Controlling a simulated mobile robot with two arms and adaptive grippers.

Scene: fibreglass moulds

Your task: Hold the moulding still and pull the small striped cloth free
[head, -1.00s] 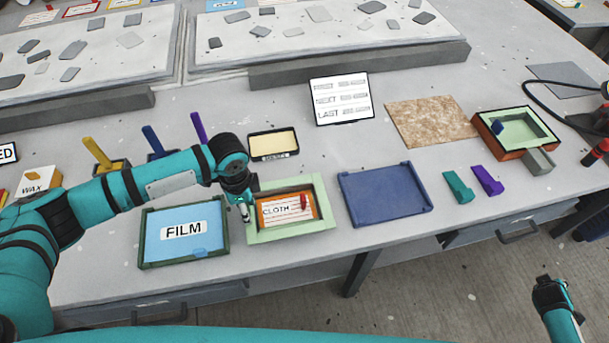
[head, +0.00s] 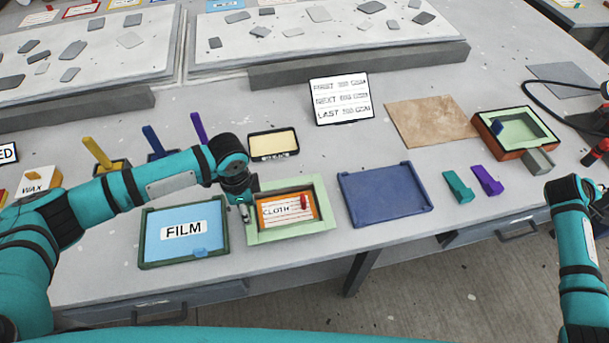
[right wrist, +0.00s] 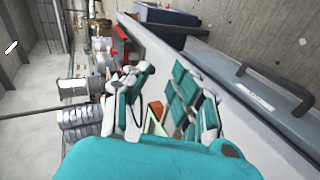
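The pale green moulding (head: 322,190) is a square frame near the bench's front edge in the head view. The cloth (head: 280,218), white with orange-red stripes and marked CLOTH, lies inside it within an orange border. A small red tab (head: 304,203) stands at the cloth's right. My left gripper (head: 244,212) is at the moulding's left rim, fingertips low against it; whether they pinch it is unclear. My right gripper (right wrist: 172,95) looks open and empty in the right wrist view. In the head view its arm rises at the right edge, away from the moulding.
A blue FILM tray (head: 212,251) lies close left of the moulding, and an empty blue tray (head: 385,194) lies right. Teal (head: 458,187) and purple (head: 487,180) blocks sit farther right. A second green moulding (head: 536,120) and a brown board (head: 430,122) lie behind.

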